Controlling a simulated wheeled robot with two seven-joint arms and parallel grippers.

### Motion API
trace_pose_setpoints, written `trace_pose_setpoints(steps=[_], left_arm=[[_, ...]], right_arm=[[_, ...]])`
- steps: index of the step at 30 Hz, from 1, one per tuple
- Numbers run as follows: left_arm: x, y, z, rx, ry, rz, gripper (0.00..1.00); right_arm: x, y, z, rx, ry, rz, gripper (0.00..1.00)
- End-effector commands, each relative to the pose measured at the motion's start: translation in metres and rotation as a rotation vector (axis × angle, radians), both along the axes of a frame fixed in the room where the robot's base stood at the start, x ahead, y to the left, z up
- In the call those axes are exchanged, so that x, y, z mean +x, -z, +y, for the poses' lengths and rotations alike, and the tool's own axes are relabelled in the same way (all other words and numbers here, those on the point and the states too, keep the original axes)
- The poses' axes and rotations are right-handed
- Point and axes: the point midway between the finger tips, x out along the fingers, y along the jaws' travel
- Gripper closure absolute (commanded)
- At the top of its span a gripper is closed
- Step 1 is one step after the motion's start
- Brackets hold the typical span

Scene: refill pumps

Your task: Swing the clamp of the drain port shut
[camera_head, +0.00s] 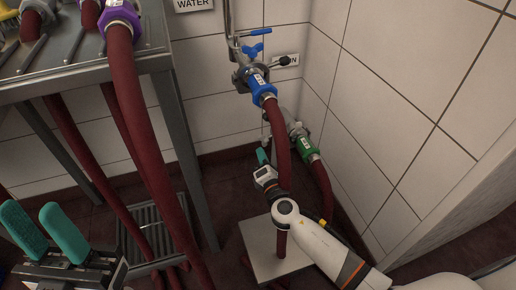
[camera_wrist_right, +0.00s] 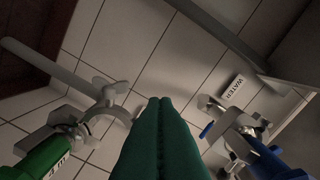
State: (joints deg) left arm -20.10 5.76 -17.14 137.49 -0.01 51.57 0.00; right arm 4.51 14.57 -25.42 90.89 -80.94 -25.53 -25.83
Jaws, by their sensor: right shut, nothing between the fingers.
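The drain port (camera_head: 294,127) is low on the wall in the head view, with a green hose coupling (camera_head: 308,147) at it. In the right wrist view the green coupling (camera_wrist_right: 45,158) is at lower left, and a curved grey clamp part (camera_wrist_right: 104,116) stands out beside it, looking open. My right gripper (camera_head: 262,156) is shut and empty, left of the drain port and apart from it; its teal fingers (camera_wrist_right: 158,110) fill the middle of the wrist view. My left gripper (camera_head: 43,228) is open and empty at lower left in the head view.
A metal table (camera_head: 85,82) with hoses stands at left. A tiled wall closes the right side.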

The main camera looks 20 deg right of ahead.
Motion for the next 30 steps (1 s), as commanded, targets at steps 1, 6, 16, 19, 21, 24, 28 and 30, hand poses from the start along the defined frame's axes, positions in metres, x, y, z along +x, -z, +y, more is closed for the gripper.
trace_pose_setpoints(steps=[1, 6, 16, 19, 21, 24, 28, 30], left_arm=[[0.0, 0.003, 0.0, 0.0, 0.0, -0.001, 0.64], [0.0, 0.011, 0.0, -0.001, 0.001, -0.001, 0.64], [0.001, 0.006, 0.0, -0.002, 0.0, -0.009, 0.64], [0.0, 0.006, 0.0, -0.002, 0.0, -0.007, 0.64], [0.0, 0.007, 0.0, -0.001, 0.001, -0.004, 0.64], [0.0, 0.008, 0.0, -0.001, 0.001, -0.002, 0.64], [0.0, 0.008, 0.0, -0.001, 0.001, -0.001, 0.64], [0.0, 0.008, 0.0, -0.001, 0.001, -0.001, 0.64]], right_arm=[[0.011, -0.001, 0.0, 0.002, 0.001, -0.003, 1.0], [0.048, -0.001, 0.0, 0.005, -0.001, -0.003, 1.0], [0.086, -0.017, -0.021, 0.004, -0.003, -0.001, 1.0], [0.088, -0.021, -0.029, 0.006, -0.002, 0.0, 1.0], [0.089, -0.023, -0.031, 0.006, -0.002, 0.0, 1.0], [0.089, -0.023, -0.033, 0.006, -0.002, 0.0, 1.0], [0.089, -0.023, -0.033, 0.007, -0.003, 0.001, 1.0], [0.089, -0.023, -0.033, 0.007, -0.003, 0.001, 1.0]])
